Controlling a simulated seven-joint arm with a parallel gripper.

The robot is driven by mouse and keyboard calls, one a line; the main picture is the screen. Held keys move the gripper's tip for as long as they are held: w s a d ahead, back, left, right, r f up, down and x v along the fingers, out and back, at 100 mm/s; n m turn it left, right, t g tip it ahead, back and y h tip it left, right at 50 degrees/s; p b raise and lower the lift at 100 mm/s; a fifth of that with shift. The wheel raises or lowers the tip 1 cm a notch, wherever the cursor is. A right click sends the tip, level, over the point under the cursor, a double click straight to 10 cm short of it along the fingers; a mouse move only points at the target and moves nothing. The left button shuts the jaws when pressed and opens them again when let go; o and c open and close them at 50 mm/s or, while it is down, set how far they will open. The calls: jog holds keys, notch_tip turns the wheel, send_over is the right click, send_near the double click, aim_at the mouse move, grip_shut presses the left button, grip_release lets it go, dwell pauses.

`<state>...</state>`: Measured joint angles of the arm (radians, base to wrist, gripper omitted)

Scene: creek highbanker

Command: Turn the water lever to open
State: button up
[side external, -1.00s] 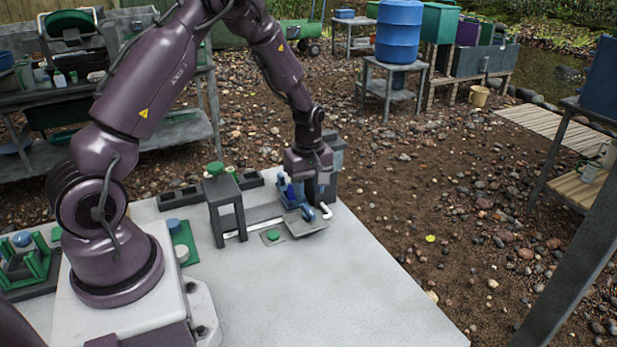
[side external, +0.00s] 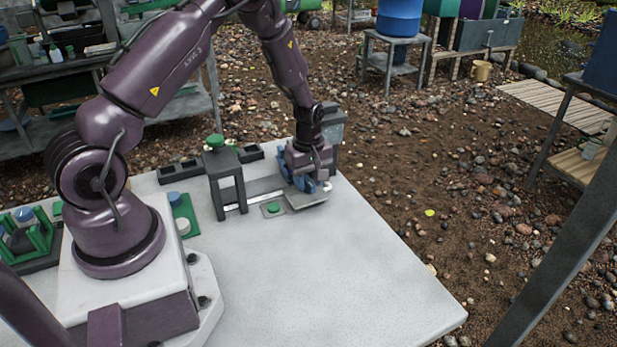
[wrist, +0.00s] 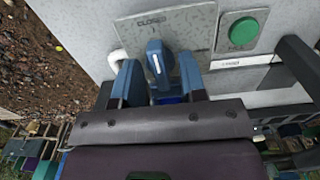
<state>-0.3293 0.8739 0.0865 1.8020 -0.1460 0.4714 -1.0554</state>
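The water lever (wrist: 157,62) is a blue handle with a white stripe. In the wrist view it stands in front of a grey plate (wrist: 195,22) marked CLOSED, with its stripe pointing roughly toward that word. My gripper (wrist: 158,75) has its two blue fingers on either side of the lever, with narrow gaps visible, so it looks open around the lever. In the side view my gripper (side external: 306,183) is low over the plate (side external: 308,201) at the table's far edge. It hides most of the lever there, and contact cannot be told.
A green button (wrist: 243,32) sits beside the plate; it also shows in the side view (side external: 272,208). A dark stand (side external: 228,190) with a green knob on top is close to the left of my gripper. The white table (side external: 330,270) is clear toward the front.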

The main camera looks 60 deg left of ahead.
jog(key=c, duration=0.4)
jog(key=shift+c, duration=0.2)
jog(key=m, duration=0.6)
jog(key=shift+m, duration=0.8)
jog(key=m, duration=0.4)
jog(key=shift+m, duration=0.3)
